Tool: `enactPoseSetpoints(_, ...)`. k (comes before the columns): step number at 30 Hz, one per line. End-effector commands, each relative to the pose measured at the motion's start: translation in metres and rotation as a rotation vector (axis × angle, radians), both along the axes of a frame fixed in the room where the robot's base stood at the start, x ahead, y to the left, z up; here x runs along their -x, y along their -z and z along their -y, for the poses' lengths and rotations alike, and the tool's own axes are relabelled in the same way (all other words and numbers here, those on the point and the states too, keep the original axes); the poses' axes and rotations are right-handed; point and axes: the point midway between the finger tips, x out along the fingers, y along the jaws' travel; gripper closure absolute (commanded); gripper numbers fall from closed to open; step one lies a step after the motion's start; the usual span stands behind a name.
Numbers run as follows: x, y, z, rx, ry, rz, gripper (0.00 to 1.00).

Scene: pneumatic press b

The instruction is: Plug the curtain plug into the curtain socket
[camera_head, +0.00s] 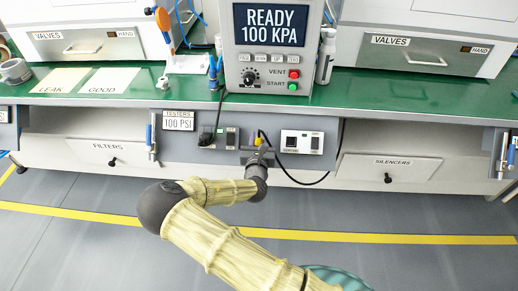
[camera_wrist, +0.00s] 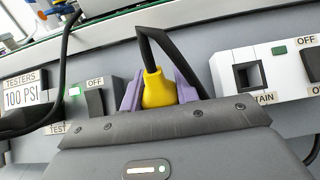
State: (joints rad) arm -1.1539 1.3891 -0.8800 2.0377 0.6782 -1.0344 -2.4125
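My gripper (camera_wrist: 160,88) has purple fingers on both sides of the yellow curtain plug (camera_wrist: 156,90), shut on it. A black cable (camera_wrist: 150,45) comes out of the plug and bends over to the right. In the head view the yellow plug (camera_head: 259,139) is in front of the grey panel, between the two switch units. The white curtain unit (camera_head: 302,142) is right of it. Its square dark socket (camera_wrist: 248,76) looks empty in the wrist view, with a label ending in "TAIN" partly hidden by my gripper. The plug is apart from the socket, to its left.
Left of my gripper, the test unit (camera_wrist: 92,100) has a lit green lamp, an OFF switch and a black plug with its cable. Above are the green bench (camera_head: 130,83) and the tester (camera_head: 268,55) reading READY 100 KPA. Drawers flank the panel below.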

Motion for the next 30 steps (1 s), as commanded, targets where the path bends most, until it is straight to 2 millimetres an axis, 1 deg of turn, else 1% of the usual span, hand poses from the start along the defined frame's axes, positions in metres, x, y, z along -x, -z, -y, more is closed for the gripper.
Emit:
enactPoseSetpoints(2,0.000,0.000,0.000,0.000,0.000,0.000,0.93)
enactPoseSetpoints(8,0.000,0.000,0.000,0.000,0.000,0.000,0.93)
enactPoseSetpoints(11,0.000,-0.004,0.000,0.000,0.000,0.000,0.93)
enactPoseSetpoints(13,0.000,-0.010,0.000,0.000,0.000,0.001,0.93)
enactPoseSetpoints(17,0.000,-0.030,-0.001,-0.001,-0.001,0.002,0.93)
enactPoseSetpoints(24,0.000,-0.078,-0.001,0.000,0.000,0.002,0.93)
enactPoseSetpoints(27,0.000,-0.092,0.000,-0.001,0.000,0.001,0.93)
enactPoseSetpoints(30,0.000,-0.099,0.000,-0.001,0.000,0.001,0.93)
